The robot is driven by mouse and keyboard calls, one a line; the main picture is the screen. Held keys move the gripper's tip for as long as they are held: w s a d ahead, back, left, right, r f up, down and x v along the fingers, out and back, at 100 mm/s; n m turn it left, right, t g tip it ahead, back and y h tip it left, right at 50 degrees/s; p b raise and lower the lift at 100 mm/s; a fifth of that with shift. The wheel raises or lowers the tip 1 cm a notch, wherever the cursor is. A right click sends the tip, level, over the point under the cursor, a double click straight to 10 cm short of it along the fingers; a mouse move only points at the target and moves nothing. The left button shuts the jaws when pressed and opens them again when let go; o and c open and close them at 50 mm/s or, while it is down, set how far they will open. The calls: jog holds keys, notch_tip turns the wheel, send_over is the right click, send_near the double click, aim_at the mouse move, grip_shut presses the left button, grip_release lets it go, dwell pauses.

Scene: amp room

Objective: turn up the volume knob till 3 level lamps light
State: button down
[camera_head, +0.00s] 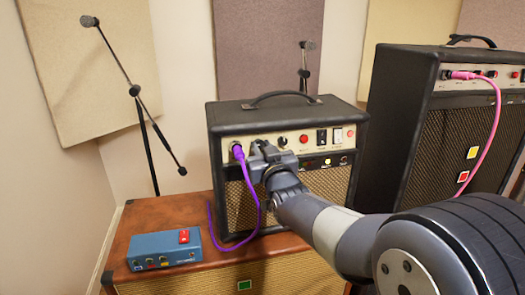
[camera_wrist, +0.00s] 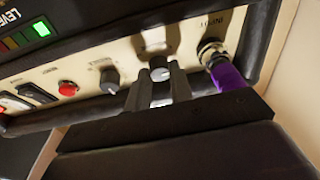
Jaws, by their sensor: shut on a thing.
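The small black amp (camera_head: 290,112) stands on a brown cabinet, its cream control panel facing me. My gripper (camera_head: 262,152) is at the panel's left part, just right of the purple plug. In the wrist view, which is turned over, my gripper (camera_wrist: 159,88) has its two fingers on either side of a grey knob (camera_wrist: 160,70), shut on it. Its label is not readable. The level lamps (camera_wrist: 26,37) show at the upper left there: one glows bright green and the other visible ones look dark. A second grey knob (camera_wrist: 109,80) sits beside the held one.
A purple plug (camera_wrist: 226,77) sits in the input jack close to my gripper; its cable hangs in front of the amp. A red button (camera_wrist: 67,88) and switches (camera_wrist: 36,95) line the panel. A blue box (camera_head: 164,250) lies on the cabinet (camera_head: 160,215). A larger amp (camera_head: 405,120) stands right.

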jog(key=c, duration=1.5)
grip_release()
jog(key=shift+c, duration=0.2)
jog(key=v, duration=1.1)
jog(key=shift+w, duration=0.1)
